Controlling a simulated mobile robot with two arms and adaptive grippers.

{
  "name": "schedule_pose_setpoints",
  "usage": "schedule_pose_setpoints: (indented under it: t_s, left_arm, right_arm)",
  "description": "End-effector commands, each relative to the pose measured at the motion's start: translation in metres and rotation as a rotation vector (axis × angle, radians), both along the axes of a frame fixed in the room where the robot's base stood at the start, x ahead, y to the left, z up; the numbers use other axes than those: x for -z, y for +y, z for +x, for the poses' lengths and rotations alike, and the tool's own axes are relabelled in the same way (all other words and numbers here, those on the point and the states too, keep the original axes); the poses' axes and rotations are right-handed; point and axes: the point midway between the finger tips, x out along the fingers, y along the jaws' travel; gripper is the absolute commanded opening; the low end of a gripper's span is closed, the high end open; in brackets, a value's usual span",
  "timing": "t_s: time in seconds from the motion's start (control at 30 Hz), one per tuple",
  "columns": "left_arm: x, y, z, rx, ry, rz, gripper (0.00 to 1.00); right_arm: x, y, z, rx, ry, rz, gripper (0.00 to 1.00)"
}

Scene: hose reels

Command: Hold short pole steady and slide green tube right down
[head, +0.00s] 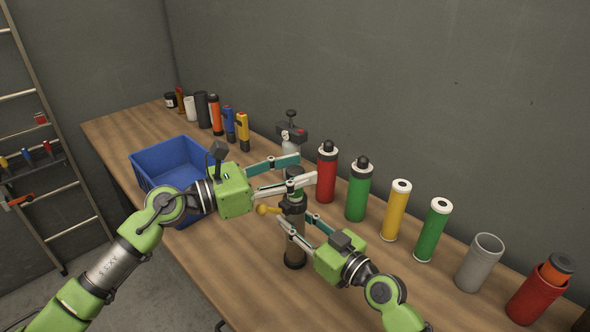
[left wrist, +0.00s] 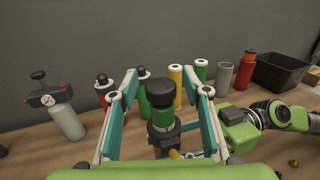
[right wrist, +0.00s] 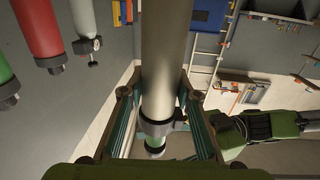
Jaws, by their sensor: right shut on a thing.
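The short pole (head: 295,240) stands upright on the bench on a dark base, with a dark collar and a yellow knob (head: 263,209) near its top. The green tube (left wrist: 163,117), with a black cap, sits upright at the collar; it also peeks out beyond the collar in the right wrist view (right wrist: 155,146). My left gripper (head: 306,168) is open, its fingers on either side of the capped tube with gaps, as the left wrist view shows. My right gripper (head: 297,221) is shut on the grey pole (right wrist: 165,60) below the collar.
A blue bin (head: 165,165) stands to the left. A gauge canister (head: 291,138), red cylinder (head: 326,175), green cylinder (head: 358,190), yellow cylinder (head: 396,212), second green cylinder (head: 433,232), grey cup (head: 478,264) and red container (head: 535,298) line the wall side.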

Motion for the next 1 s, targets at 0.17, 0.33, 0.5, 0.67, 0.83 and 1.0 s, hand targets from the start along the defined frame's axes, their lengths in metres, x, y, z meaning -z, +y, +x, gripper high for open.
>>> schedule_pose_setpoints:
  t_s: [0.17, 0.33, 0.5, 0.67, 0.83, 1.0]
  left_arm:
    - [0.001, 0.008, -0.003, -0.002, 0.001, 0.000, 0.43]
    - [0.002, 0.035, -0.016, -0.003, 0.002, 0.002, 0.43]
    - [0.002, 0.068, -0.033, -0.002, 0.003, 0.003, 0.43]
    - [0.002, 0.092, -0.045, -0.001, 0.004, 0.001, 0.43]
    - [0.001, 0.106, -0.052, -0.001, 0.001, 0.000, 0.43]
    - [0.000, 0.108, -0.053, 0.001, 0.000, 0.000, 0.43]
  right_arm:
    - [0.000, 0.000, 0.000, 0.000, -0.001, -0.001, 0.00]
    - [0.000, 0.000, 0.000, 0.001, -0.001, -0.001, 0.00]
    - [0.000, 0.000, 0.000, 0.001, -0.001, -0.001, 0.00]
    - [0.000, 0.000, 0.000, 0.000, 0.000, 0.000, 0.00]
    - [0.000, 0.000, 0.000, 0.000, 0.000, 0.000, 0.00]
    - [0.000, 0.000, 0.000, 0.000, 0.000, 0.000, 0.00]
